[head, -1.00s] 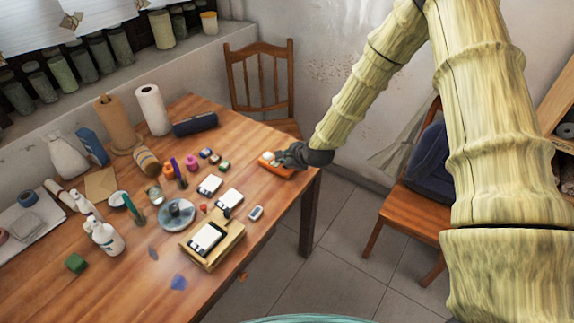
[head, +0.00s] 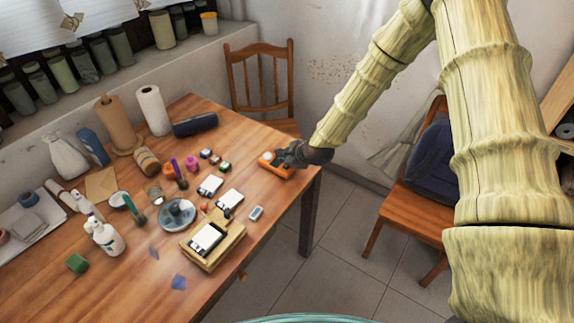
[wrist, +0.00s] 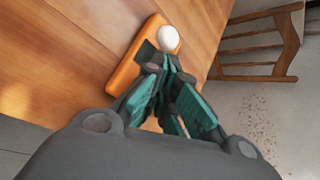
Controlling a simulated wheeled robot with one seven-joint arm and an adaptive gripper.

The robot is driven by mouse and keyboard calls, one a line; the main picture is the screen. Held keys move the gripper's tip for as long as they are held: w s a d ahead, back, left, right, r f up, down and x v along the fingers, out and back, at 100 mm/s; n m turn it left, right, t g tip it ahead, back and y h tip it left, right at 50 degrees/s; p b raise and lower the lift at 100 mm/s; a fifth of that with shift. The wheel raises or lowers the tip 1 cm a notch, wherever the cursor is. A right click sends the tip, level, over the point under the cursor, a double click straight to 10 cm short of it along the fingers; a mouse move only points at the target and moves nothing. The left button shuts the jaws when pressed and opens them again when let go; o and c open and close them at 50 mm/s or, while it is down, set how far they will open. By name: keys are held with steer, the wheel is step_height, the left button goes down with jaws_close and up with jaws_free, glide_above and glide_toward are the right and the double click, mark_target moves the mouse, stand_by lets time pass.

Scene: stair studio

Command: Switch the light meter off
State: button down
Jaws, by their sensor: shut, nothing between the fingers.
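The light meter (head: 268,162) is an orange handheld device near the table's far right corner. In the wrist view its orange body (wrist: 124,74) lies flat on the wood, with a white dome (wrist: 168,38) at one end and a dark face beside it. My gripper (head: 284,157) is at the meter and covers part of it in the head view. In the wrist view my gripper (wrist: 172,66) is shut and empty, its fingertips over the meter's face just below the dome. I cannot tell whether they touch it. The switch is hidden.
The wooden table (head: 140,290) holds bottles, paper rolls, small jars and white-faced devices left of the meter. A dark blue case (head: 195,124) lies behind. One wooden chair (head: 262,85) stands behind the table, another (head: 405,205) to the right. Floor between is clear.

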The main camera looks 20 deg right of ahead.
mark_target(284, 167)
step_height(284, 167, up, 6)
steer(key=p, duration=0.3)
stand_by(0.5)
